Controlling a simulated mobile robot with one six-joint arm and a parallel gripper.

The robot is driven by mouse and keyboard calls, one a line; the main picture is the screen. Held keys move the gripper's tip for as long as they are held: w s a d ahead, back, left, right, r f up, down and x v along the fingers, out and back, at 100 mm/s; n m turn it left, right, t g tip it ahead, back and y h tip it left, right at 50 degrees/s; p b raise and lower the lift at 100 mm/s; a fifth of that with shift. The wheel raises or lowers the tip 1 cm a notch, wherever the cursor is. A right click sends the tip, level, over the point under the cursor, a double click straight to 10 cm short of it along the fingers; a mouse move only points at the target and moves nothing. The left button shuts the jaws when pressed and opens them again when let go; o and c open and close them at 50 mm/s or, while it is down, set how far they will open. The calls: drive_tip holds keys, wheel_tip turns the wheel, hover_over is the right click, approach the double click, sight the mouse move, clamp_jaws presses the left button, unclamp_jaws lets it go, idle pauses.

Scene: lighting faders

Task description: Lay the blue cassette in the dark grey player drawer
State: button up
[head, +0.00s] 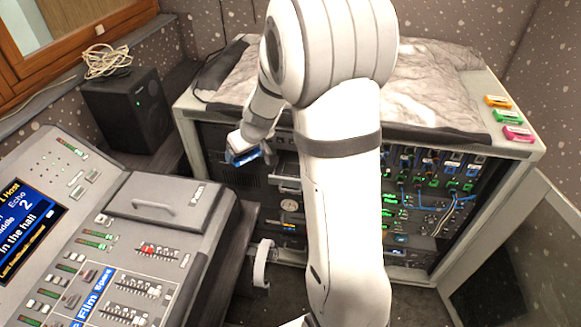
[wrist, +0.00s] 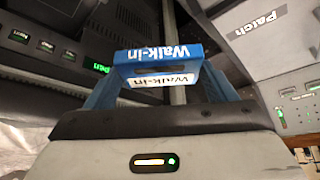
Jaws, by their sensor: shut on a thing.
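The blue cassette (wrist: 160,66), labelled "Walk-In", is held between the blue fingers of my gripper (wrist: 158,88) in the wrist view. In the head view my gripper (head: 243,150) is in front of the rack's upper left part, with a bit of the blue cassette (head: 247,158) showing below it. A grey drawer-like part (head: 287,183) sticks out of the rack just right of and below the gripper, partly hidden by my arm. I cannot tell for sure whether it is the player drawer. The cassette appears clear of it.
Orange, green and pink cassettes (head: 517,133) lie on the cabinet's top right corner (head: 470,140). The lighting desk (head: 150,230) fills the lower left. A black speaker (head: 125,110) stands behind it. Blue cables (head: 425,205) hang on the rack's right side. A dark panel (wrist: 50,50) with a green display is close in the wrist view.

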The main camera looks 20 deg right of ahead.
drive_tip(key=shift+a, duration=0.1)
drive_tip(key=s+d+f+m+h+b, duration=0.1)
drive_tip(key=s+d+f+m+b, duration=0.2)
drive_tip(key=s+d+f+b, duration=0.45)
drive_tip(key=s+d+f+m+h+b, duration=0.2)
drive_tip(key=s+d+f+b, duration=0.2)
drive_tip(key=d+f+b, duration=0.5)
drive_tip(key=shift+m, duration=0.3)
drive_tip(key=w+p, duration=0.1)
drive_tip(key=w, duration=0.4)
drive_tip(key=w+d+r+p, duration=0.1)
drive_tip(key=w, duration=0.5)
drive_tip(key=w+d, duration=0.1)
drive_tip(key=w, duration=0.5)
drive_tip(key=shift+w+d+r+p, duration=0.1)
drive_tip(key=shift+d+r+p, duration=0.1)
drive_tip(key=shift+p, duration=0.2)
drive_tip(key=shift+w, duration=0.2)
drive_tip(key=shift+f, duration=1.75)
